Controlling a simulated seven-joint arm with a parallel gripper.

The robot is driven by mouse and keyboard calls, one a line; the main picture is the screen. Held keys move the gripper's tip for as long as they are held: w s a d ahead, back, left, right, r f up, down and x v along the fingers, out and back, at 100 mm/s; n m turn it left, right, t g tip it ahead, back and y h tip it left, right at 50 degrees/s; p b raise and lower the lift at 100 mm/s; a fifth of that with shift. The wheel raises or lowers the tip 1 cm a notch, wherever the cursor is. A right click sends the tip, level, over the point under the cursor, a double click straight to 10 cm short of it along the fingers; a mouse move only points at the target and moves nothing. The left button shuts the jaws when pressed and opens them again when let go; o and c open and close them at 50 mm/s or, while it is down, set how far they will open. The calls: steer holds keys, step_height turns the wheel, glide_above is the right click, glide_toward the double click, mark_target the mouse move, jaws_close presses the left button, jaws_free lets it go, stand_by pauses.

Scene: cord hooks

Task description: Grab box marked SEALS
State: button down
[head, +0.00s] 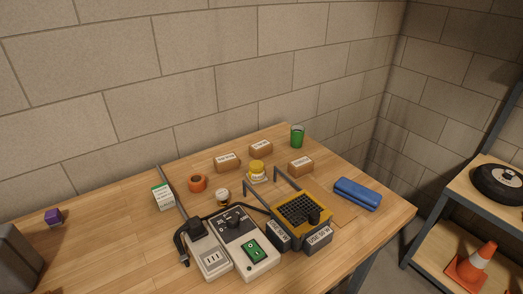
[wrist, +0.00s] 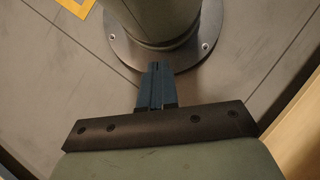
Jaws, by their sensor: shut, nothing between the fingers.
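Three small brown boxes with white labels stand at the back of the wooden table in the head view: a left box (head: 227,162), a back box (head: 261,149) and a right box (head: 301,166). The label print is too small to read, so I cannot tell which is marked SEALS. My gripper (wrist: 156,68) shows only in the wrist view, its blue fingers shut together and empty. It is away from the boxes, and none of them shows in that view.
A power strip, a grey switch box (head: 245,243) and a yellow-black holder with hooks (head: 303,210) stand in front of the boxes. An orange roll (head: 198,183), yellow-capped item (head: 257,171), green cup (head: 297,136) and blue case (head: 357,193) are nearby. The table's left part is mostly clear.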

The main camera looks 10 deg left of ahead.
steer(key=c, duration=1.8)
jaws_free()
steer(key=o, duration=1.5)
